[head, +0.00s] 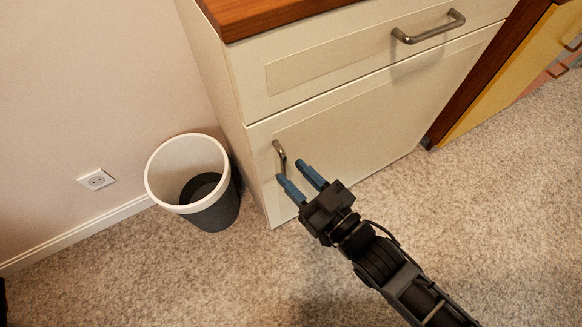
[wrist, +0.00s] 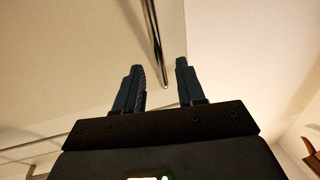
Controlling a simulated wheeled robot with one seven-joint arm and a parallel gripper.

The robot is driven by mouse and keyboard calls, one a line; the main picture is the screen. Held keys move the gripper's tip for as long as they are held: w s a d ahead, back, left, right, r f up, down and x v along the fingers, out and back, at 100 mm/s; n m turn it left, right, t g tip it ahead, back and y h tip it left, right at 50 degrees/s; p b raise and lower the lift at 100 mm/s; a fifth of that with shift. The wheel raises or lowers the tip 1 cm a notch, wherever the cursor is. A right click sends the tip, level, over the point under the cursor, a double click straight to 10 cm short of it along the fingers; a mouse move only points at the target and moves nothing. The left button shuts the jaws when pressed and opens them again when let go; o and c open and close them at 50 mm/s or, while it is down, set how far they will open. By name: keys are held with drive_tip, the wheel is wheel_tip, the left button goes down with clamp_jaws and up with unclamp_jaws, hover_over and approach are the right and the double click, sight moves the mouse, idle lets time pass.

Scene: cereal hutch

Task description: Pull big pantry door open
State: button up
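The big pantry door (head: 350,135) is the cream lower door of the cabinet, and it is shut. Its short metal bar handle (head: 280,155) is upright near the door's left edge. My gripper (head: 291,171) has blue fingers, spread apart and empty, just in front of the handle's lower part. In the wrist view the handle (wrist: 154,42) comes down from the top, and its lower end shows in the gap between my gripper's fingers (wrist: 158,80). I cannot tell how deep the handle sits between them; neither finger clearly touches it.
Above the door is a closed drawer (head: 340,65) with a metal handle (head: 428,27), under a wooden top (head: 265,14). A white and grey bin (head: 215,205) stands close to the cabinet's left side. The carpet (head: 470,200) in front is clear. A yellow unit (head: 510,80) stands at right.

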drive_tip(key=shift+x, duration=1.25)
drive_tip(key=shift+c, duration=0.2)
clamp_jaws()
